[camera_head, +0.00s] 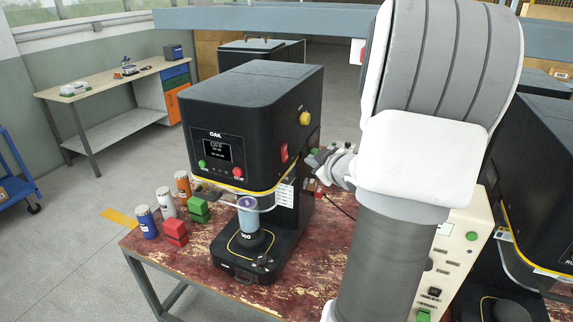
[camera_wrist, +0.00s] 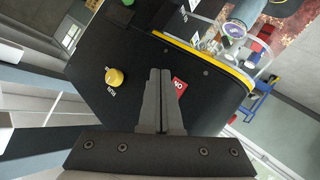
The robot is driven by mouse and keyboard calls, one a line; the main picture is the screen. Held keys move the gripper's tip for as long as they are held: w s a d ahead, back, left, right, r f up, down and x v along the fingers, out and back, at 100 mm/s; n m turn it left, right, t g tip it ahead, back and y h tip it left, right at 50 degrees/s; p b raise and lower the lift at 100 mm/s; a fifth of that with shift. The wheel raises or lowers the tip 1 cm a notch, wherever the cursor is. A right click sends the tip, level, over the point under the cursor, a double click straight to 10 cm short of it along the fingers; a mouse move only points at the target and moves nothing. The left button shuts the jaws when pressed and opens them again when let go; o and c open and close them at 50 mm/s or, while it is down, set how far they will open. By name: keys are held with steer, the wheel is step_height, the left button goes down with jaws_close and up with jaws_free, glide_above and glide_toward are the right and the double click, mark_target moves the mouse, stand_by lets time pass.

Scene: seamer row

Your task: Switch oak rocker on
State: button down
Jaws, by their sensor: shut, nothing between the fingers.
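The black machine marked OAK (camera_head: 255,110) stands on the worn red table, and its front screen (camera_head: 216,148) reads OFF. The red oak rocker (camera_head: 284,153) is on its right side wall, below a yellow knob (camera_head: 304,118). In the wrist view the rocker (camera_wrist: 180,87) shows white letters and is partly hidden behind the fingers; the knob (camera_wrist: 114,77) is to its left. My gripper (camera_head: 313,158) is shut and empty, close to that side wall. Its fingertips (camera_wrist: 159,72) appear beside the rocker; I cannot tell whether they touch the machine.
A can (camera_head: 248,215) stands on the machine's lower pedestal. Blue, white and orange cans and red and green blocks (camera_head: 175,232) are on the table at the left. A cream control box (camera_head: 462,250) and another black machine (camera_head: 535,200) stand at the right.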

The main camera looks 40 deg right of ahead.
mark_target(285, 153)
steer(key=shift+w+a+f+b, duration=0.1)
steer(key=shift+w+a+b, duration=0.3)
steer(key=shift+w, duration=0.4)
steer(key=shift+w+a+f+b, duration=0.1)
steer(key=shift+w+a+b, duration=0.1)
steer(key=shift+w+a, duration=0.45)
steer(key=shift+w+d, duration=0.15)
steer(key=shift+w, duration=0.1)
stand_by(0.8)
steer(key=shift+w, duration=0.25)
steer(key=shift+w+a+f+b, duration=0.1)
steer(key=shift+w+a+b, duration=0.2)
stand_by(0.7)
steer(key=shift+s+d, duration=0.1)
steer(key=shift+s+d+p, duration=0.3)
steer(key=shift+s+p, duration=0.2)
steer(key=shift+s, duration=0.1)
